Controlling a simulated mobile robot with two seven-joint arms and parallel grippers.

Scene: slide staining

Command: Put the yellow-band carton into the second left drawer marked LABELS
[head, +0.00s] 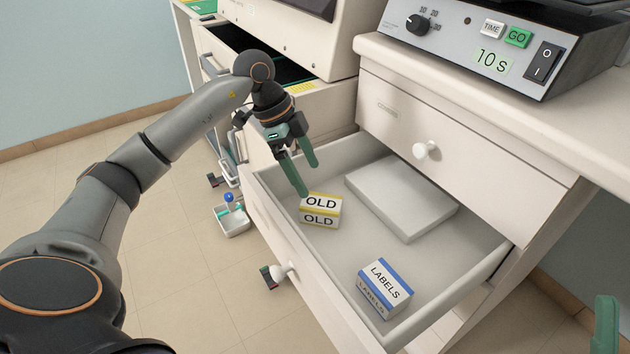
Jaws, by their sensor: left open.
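The yellow-band carton (320,213), white and marked OLD, lies in an open drawer (290,232), near its left side. My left gripper (308,178) is open and empty, pointing down just above the carton's far left edge. One green fingertip shows close to the carton; I cannot tell whether it touches. A blue-band carton (384,288) marked LABELS lies near the drawer's right front. The drawer's own marking is not readable. Only a green fingertip of my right gripper (606,326) shows at the lower right edge.
A pale flat block (401,196) lies in the back of the drawer. A shut drawer (455,150) with a round knob is above it. Another open drawer (325,103) is behind my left gripper. A small white tray (233,220) is low at the left. A timer device (470,45) stands on the counter.

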